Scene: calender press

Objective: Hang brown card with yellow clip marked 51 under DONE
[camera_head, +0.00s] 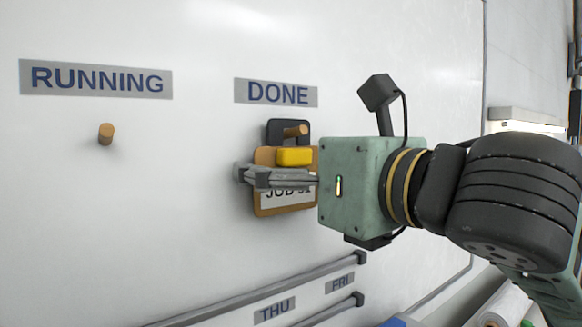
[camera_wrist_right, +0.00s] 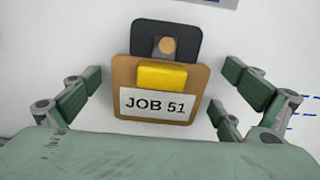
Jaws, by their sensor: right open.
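The brown card (camera_head: 265,205) with the yellow clip (camera_head: 294,157) hangs at the wooden peg (camera_head: 295,131) under the DONE label (camera_head: 276,93). In the right wrist view the card (camera_wrist_right: 123,72) reads JOB 51, with the yellow clip (camera_wrist_right: 162,75) above its text. My left gripper is not in view.
The RUNNING label (camera_head: 96,79) is at the left with an empty peg (camera_head: 106,134) below it. Grey rails (camera_head: 270,288) with THU and FRI labels run along the lower board. The whiteboard (camera_head: 100,230) is clear at the lower left.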

